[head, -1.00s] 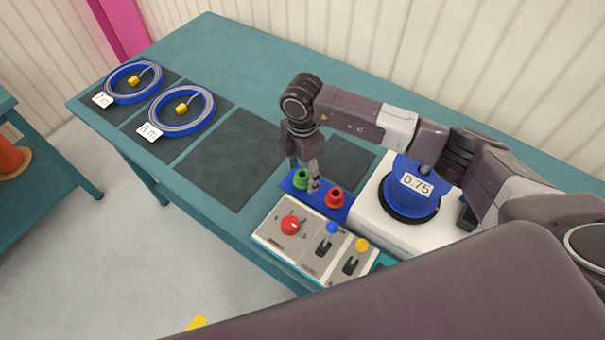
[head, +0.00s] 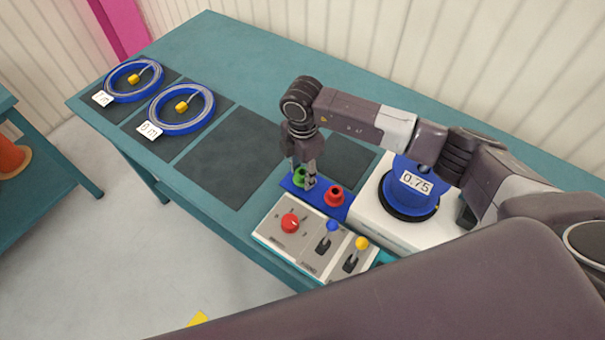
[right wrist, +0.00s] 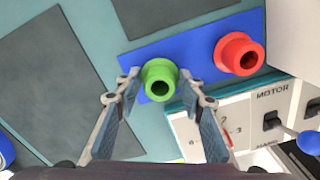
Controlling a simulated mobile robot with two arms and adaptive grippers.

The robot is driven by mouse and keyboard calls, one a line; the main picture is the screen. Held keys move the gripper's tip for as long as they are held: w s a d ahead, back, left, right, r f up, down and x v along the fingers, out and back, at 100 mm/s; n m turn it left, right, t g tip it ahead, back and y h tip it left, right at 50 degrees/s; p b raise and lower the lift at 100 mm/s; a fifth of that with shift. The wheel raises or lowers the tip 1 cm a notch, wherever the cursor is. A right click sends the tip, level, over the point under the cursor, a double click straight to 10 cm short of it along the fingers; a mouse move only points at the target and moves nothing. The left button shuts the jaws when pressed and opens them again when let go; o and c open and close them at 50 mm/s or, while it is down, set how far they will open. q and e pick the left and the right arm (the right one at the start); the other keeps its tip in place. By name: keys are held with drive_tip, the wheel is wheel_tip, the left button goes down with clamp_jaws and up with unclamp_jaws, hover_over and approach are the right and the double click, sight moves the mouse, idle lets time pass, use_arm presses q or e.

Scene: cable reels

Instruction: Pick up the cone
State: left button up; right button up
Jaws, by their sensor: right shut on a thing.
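My left gripper is not in view.
A control panel (head: 262,232) with levers lies in front. A white machine (head: 375,228) holds a blue reel labelled 0.75 (head: 404,196). Two cable coils (head: 135,80) lie on dark mats at left.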

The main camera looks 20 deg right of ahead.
drive_tip(key=shift+r, duration=0.45)
wheel_tip(320, 180, up, 19)
drive_tip(key=b, duration=0.3)
drive_tip(key=shift+b, duration=0.3)
drive_tip(key=o, duration=0.6)
drive_tip(key=c, duration=0.6)
